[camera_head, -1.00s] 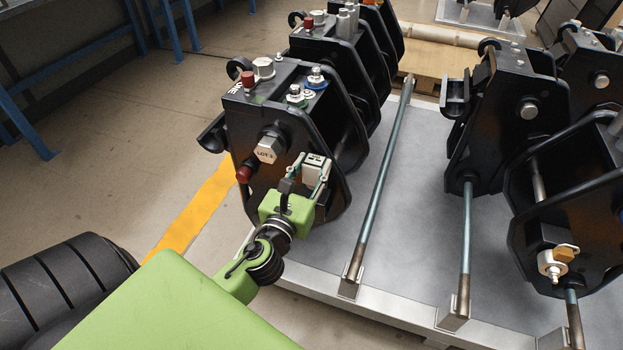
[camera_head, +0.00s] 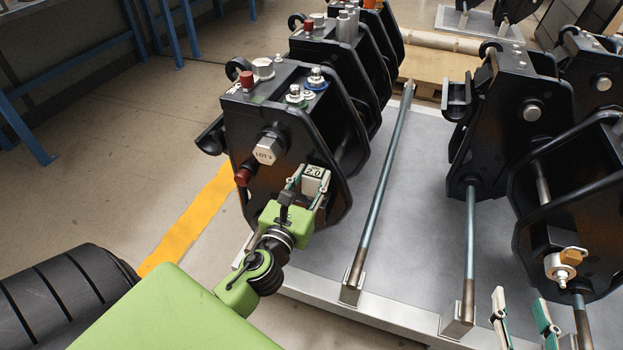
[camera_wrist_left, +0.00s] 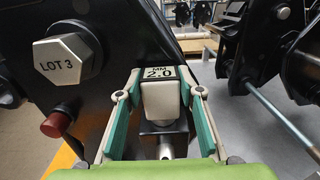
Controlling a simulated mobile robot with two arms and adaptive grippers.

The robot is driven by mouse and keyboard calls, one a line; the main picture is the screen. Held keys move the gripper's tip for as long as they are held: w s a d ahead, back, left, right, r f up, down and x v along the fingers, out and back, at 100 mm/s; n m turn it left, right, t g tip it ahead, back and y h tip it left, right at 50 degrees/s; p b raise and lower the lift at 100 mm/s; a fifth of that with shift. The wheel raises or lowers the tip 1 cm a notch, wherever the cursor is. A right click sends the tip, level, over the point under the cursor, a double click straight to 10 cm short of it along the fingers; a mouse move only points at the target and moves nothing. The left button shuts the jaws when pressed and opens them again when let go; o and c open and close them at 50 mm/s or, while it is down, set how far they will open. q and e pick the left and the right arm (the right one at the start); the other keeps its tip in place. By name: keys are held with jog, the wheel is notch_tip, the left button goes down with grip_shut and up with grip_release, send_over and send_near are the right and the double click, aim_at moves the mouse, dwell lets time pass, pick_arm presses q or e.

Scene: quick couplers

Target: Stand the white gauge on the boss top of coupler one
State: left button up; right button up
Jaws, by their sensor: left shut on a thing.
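The white gauge (camera_head: 314,181), a small block marked 2.0, is held between the fingertips of my left gripper (camera_head: 308,190). It also shows upright between the teal pads in the left wrist view (camera_wrist_left: 160,98). The gripper is in front of the nearest black coupler (camera_head: 262,125) on the left, which carries a LOT 3 hex plug. A black block (camera_wrist_left: 150,139) with a silver stub shows just below the gauge; it looks like a boss, and I cannot tell whether they touch. No label tells which coupler is one. My right gripper (camera_head: 523,315) is open and empty at the bottom right.
A red cap (camera_head: 243,177) sticks out left of my left gripper. Other black couplers (camera_head: 510,120) stand to the right, one with a brass fitting (camera_head: 568,256).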

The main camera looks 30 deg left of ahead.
jog(key=shift+r, duration=0.2)
pick_arm(q)
jog(key=o, duration=1.4)
jog(key=shift+f, duration=0.1)
pick_arm(e)
jog(key=shift+w+r, duration=0.1)
jog(key=shift+r, duration=0.05)
